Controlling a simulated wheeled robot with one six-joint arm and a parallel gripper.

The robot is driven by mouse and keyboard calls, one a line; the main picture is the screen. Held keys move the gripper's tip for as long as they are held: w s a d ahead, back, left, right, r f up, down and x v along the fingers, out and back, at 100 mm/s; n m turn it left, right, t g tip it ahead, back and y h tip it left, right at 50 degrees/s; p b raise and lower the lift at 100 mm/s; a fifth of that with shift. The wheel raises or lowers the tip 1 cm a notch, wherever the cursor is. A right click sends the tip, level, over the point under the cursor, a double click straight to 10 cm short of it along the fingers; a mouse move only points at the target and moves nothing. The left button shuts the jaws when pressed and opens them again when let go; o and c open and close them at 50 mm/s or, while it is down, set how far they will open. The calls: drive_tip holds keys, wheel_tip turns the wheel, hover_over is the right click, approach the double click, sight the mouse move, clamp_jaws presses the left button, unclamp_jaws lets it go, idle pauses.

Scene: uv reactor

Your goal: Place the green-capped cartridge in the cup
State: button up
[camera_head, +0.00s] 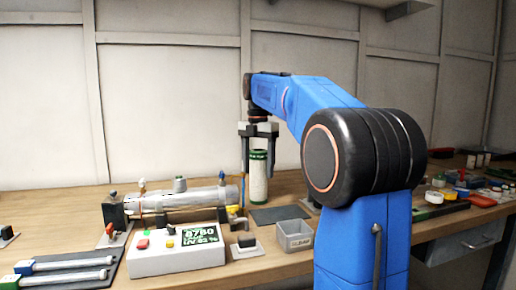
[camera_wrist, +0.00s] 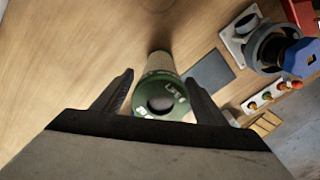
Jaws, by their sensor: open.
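The green-capped cartridge (camera_head: 258,182) is a pale upright cylinder at the back of the bench, with a green band at its top. In the wrist view its green cap (camera_wrist: 160,97) faces the camera, with white lettering and a dark round centre. My gripper (camera_head: 259,160) points down over it. The gripper (camera_wrist: 159,78) is open, with one finger on each side of the cap; contact cannot be told. I cannot make out a clear cup. A small grey open-topped bin (camera_head: 294,238) stands right of the cartridge, towards the front.
A metal reactor tube (camera_head: 185,200) lies left of the cartridge, behind a white control box (camera_head: 178,253) with a green display. A dark flat mat (camera_head: 280,214) lies beside the cartridge. A round grey fixture (camera_wrist: 268,48) shows in the wrist view. Small items crowd the far right.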

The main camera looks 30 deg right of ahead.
sight(258, 151)
wheel_tip(258, 151, up, 10)
drive_tip(key=shift+f, duration=0.2)
drive_tip(key=shift+o, duration=0.4)
drive_tip(key=shift+r, duration=0.4)
drive_tip(key=m, duration=0.2)
drive_tip(key=r+m, duration=0.1)
drive_tip(key=m, duration=0.4)
drive_tip(key=shift+s+r, duration=0.15)
drive_tip(key=shift+r, duration=0.15)
drive_tip(key=m, duration=0.2)
drive_tip(key=r+m, duration=0.1)
drive_tip(key=m, duration=0.2)
drive_tip(key=shift+s+r+t, duration=0.1)
drive_tip(key=shift+r+t, duration=0.05)
drive_tip(key=shift+t, duration=0.15)
drive_tip(key=m, duration=0.2)
drive_tip(key=r+m, duration=0.1)
drive_tip(key=m, duration=0.4)
drive_tip(key=shift+s+r, duration=0.2)
drive_tip(key=shift+r, duration=0.1)
drive_tip(key=f+m, duration=0.2)
drive_tip(key=f, duration=0.3)
drive_tip(key=w+f+m, duration=0.1)
drive_tip(key=f+m, duration=0.1)
drive_tip(key=f, duration=0.3)
drive_tip(key=f+m, duration=0.2)
drive_tip(key=f, duration=0.4)
drive_tip(key=shift+w+d+m+t, duration=0.2)
drive_tip(key=shift+w+m+t, duration=0.1)
drive_tip(key=shift+t, duration=0.1)
